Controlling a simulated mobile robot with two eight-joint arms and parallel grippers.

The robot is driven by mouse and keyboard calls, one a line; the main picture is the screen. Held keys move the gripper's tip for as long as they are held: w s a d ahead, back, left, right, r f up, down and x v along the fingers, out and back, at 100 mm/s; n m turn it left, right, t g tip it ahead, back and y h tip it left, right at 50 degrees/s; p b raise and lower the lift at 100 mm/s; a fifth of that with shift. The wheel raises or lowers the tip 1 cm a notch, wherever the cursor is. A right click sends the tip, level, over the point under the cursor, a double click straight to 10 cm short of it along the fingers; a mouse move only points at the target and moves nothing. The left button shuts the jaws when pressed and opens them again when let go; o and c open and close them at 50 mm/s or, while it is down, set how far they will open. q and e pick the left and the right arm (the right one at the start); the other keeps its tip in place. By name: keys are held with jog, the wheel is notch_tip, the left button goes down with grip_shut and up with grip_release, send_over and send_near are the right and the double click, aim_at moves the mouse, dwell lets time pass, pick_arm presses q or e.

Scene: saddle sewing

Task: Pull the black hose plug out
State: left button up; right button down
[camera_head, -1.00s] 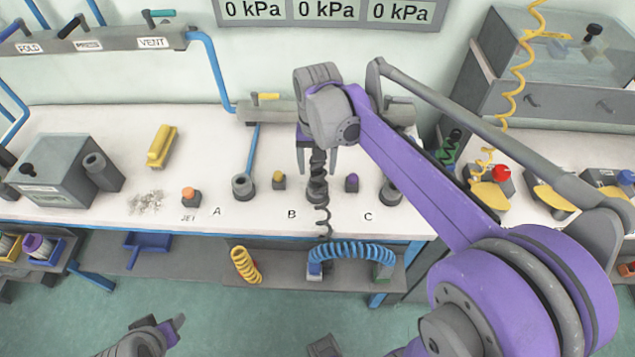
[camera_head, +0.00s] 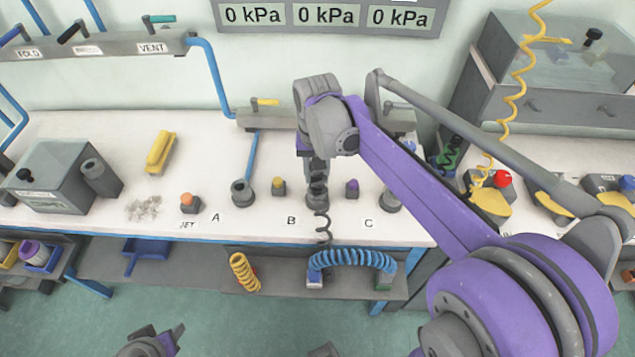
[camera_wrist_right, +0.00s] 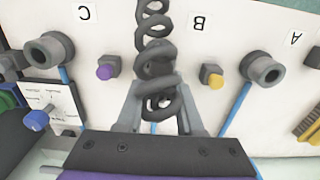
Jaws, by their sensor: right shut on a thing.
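The black hose (camera_head: 323,228) is a dark coil at the port marked B; its lower end hangs over the bench front. Its plug end (camera_head: 317,181) is at the grey port B (camera_head: 317,196) and appears to be in it, though the gripper partly hides the joint. My right gripper (camera_head: 317,168) is upright above port B, shut on the black hose plug. In the right wrist view, the black coil (camera_wrist_right: 155,50) runs between the two fingers and hides the plug. My left gripper (camera_head: 168,340) is at the bottom edge, away from the bench; its jaws are unclear.
Port A (camera_head: 242,192) and port C (camera_head: 390,198) stand either side, with a yellow button (camera_head: 279,186) and a purple button (camera_head: 353,188) between. A blue coiled hose (camera_head: 350,258) and a yellow coil (camera_head: 243,270) are on the shelf below. Gauges read 0 kPa.

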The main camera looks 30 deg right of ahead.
pick_arm(q)
jog(key=shift+r, duration=0.1)
pick_arm(e)
jog(key=shift+r, duration=0.15)
pick_arm(q)
jog(key=shift+w+r+p, duration=0.3)
jog(key=shift+r+p, duration=0.4)
jog(key=shift+r, duration=0.15)
jog(key=shift+w+r+p, duration=0.25)
jog(key=shift+r+p, duration=0.45)
jog(key=shift+r, duration=0.15)
pick_arm(e)
jog(key=shift+r, duration=2.15)
pick_arm(q)
jog(key=shift+r, duration=0.1)
pick_arm(e)
jog(key=shift+r, duration=0.1)
jog(key=shift+r+p, duration=0.35)
jog(key=shift+r, duration=0.1)
jog(key=shift+r+p, duration=0.8)
jog(key=shift+r, duration=0.75)
pick_arm(q)
jog(key=r, duration=0.1)
jog(key=w+r, duration=0.1)
jog(key=r, duration=0.1)
jog(key=shift+w+t, duration=0.15)
jog(key=shift+t, duration=0.15)
